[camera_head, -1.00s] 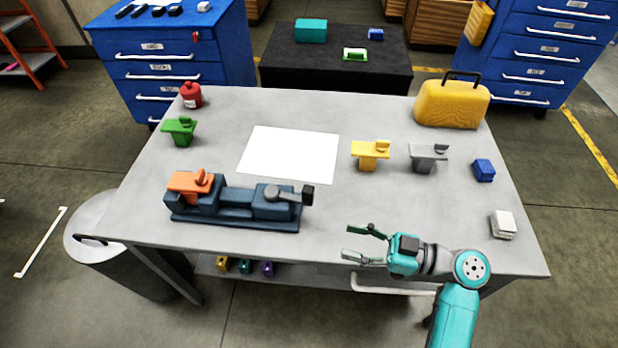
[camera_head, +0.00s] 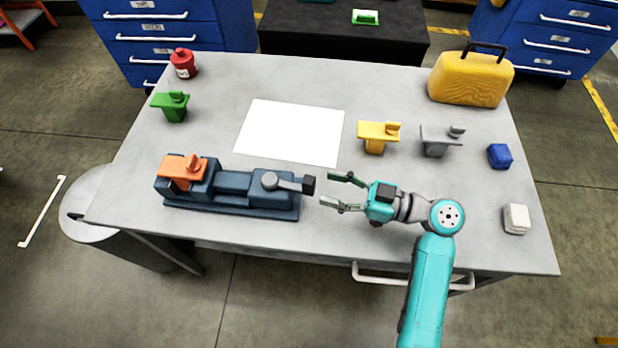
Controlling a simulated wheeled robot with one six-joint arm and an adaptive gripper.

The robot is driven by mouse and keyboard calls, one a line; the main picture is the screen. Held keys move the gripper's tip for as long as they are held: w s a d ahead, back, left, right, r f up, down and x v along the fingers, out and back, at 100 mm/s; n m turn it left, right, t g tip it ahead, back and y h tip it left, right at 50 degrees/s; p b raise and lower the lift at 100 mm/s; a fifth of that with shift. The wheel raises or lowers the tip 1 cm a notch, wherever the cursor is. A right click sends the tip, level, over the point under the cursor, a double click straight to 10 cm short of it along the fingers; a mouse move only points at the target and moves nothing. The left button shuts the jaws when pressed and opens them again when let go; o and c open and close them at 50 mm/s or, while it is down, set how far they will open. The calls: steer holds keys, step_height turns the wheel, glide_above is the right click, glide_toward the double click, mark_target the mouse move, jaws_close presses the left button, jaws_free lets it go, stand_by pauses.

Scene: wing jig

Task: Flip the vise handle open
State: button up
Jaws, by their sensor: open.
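The dark blue vise (camera_head: 233,189) lies along the left front of the grey table. Its grey handle (camera_head: 289,184) is at the vise's right end, extends to the right and ends in a black block (camera_head: 308,185). An orange piece (camera_head: 183,168) sits on the vise's left end. My gripper (camera_head: 326,189) is open and empty, just right of the black block, with its fingers pointing left toward it. A small gap seems to separate them. I cannot tell the height of the fingers over the table.
A white sheet (camera_head: 291,132) lies behind the vise. A yellow piece (camera_head: 377,136), a grey piece (camera_head: 437,140), a blue block (camera_head: 500,156) and a white block (camera_head: 516,218) stand to the right. A yellow case (camera_head: 470,79), green piece (camera_head: 173,105) and red can (camera_head: 183,63) are farther back.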

mark_target(315, 184)
steer(key=shift+x, duration=2.8)
jaws_close()
